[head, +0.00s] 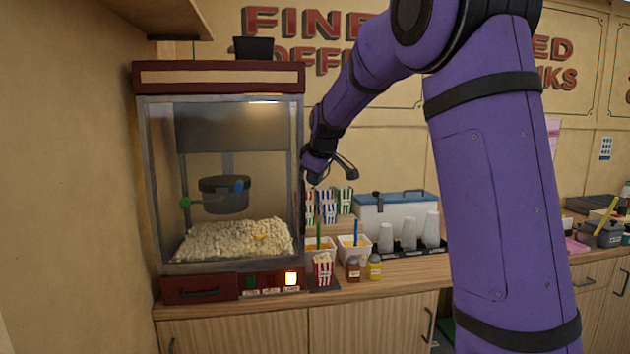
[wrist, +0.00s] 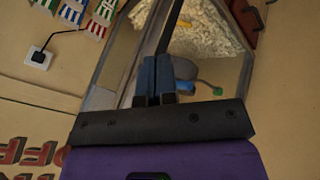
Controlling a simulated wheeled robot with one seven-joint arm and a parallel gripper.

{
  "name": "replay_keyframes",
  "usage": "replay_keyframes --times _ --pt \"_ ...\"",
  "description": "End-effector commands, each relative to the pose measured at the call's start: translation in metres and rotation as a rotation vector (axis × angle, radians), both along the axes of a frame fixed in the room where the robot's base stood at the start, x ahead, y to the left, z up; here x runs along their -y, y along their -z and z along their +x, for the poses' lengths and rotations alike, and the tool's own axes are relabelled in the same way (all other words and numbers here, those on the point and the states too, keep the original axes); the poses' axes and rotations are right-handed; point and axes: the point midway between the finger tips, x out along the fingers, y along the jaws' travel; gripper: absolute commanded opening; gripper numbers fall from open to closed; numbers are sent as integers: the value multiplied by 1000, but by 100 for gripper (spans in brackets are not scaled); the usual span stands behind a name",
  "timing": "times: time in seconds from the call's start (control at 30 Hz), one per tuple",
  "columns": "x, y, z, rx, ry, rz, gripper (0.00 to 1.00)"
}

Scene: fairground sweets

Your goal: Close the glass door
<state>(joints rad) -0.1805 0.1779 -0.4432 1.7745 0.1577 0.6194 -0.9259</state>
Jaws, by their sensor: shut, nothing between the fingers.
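The popcorn machine (head: 219,78) stands at the left end of the counter, with a red top and a red base. Its glass door (head: 265,150) has a grey frame and covers the front; popcorn and a dark kettle show through. I cannot tell whether the door is fully closed or slightly ajar. My gripper (head: 306,174) is shut and empty beside the machine's right front edge, at about mid height. In the wrist view the shut fingers (wrist: 155,65) are close to a dark frame bar (wrist: 169,28). I cannot tell whether they touch it.
Striped popcorn boxes (head: 328,203), tubs with coloured handles (head: 354,250), a filled popcorn box (head: 323,270) and small bottles (head: 374,267) stand right of the machine. A white cooler (head: 393,213) and cups (head: 431,229) are farther right. A wall closes off the left.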

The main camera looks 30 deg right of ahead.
Motion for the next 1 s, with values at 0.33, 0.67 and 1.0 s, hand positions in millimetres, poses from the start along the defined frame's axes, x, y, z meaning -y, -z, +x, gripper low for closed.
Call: replay_keyframes --times 0.33,0.67,1.0 --pt "17 -49 -26 9 3 1 0" --pt "27 -81 -45 7 2 1 0" --pt "24 -84 -55 7 10 18 0"
